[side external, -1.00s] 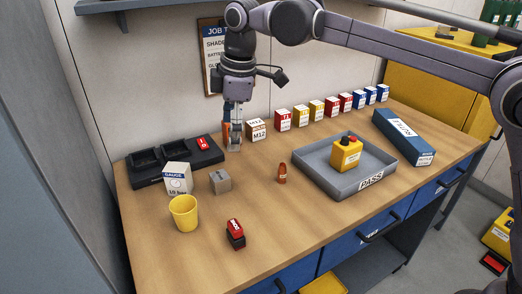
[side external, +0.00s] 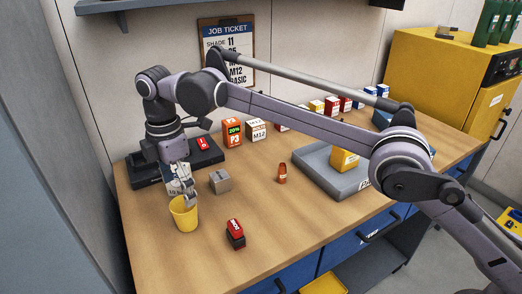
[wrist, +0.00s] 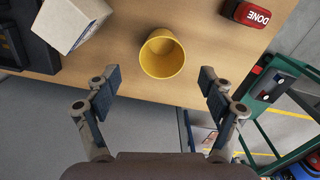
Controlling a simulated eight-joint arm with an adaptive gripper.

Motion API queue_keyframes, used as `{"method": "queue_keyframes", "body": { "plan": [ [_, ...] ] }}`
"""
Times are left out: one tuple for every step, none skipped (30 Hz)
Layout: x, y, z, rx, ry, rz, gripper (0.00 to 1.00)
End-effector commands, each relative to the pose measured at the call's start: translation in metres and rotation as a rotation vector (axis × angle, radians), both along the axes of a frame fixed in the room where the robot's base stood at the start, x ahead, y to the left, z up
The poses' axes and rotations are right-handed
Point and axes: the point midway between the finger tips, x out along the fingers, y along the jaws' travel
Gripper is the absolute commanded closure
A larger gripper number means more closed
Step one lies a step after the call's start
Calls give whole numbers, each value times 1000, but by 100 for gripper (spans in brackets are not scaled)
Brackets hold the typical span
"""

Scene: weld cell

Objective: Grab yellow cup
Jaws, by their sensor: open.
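The yellow cup (side external: 184,217) stands upright on the wooden table near its front left edge. It also shows in the wrist view (wrist: 162,58), empty, with its mouth toward the camera. My gripper (side external: 182,198) is low at the cup's rim in the side view and covers part of it. In the wrist view my gripper (wrist: 160,82) is open, one finger to the cup's left and one to its right. The cup lies a little beyond the fingertips, roughly centred, with nothing held between them.
A white gauge box (wrist: 72,22) stands close behind the cup, partly hidden by my gripper in the side view. A grey block (side external: 220,181) and a red DONE block (side external: 235,233) are to the right. The table's edge is close.

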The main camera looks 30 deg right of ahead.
Motion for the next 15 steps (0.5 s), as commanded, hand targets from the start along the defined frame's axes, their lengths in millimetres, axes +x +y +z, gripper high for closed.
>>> {"method": "queue_keyframes", "body": {
  "plan": [
    [0, 0, -6, 0, 0, -1, 18],
    [0, 0, -10, 0, 0, -1, 18],
    [0, 0, -15, 0, 0, -1, 18],
    [0, 0, -18, 0, 0, -1, 18],
    [0, 0, -20, 0, 0, -1, 18],
    [0, 0, -23, 0, 0, -2, 18],
    [0, 0, -25, 0, 0, -2, 18],
    [0, 0, -27, 0, 0, -2, 18],
    [0, 0, -29, 0, 0, -2, 18],
    [0, 0, -30, 0, -1, -2, 18],
    [0, -1, -30, 0, -1, -2, 18],
    [0, -1, -32, 0, 0, -2, 18],
    [-1, -1, -34, 0, 0, -2, 18],
    [-1, 0, -36, 0, 0, -2, 18],
    [-1, -1, -40, 0, 0, -2, 18]
  ]
}}
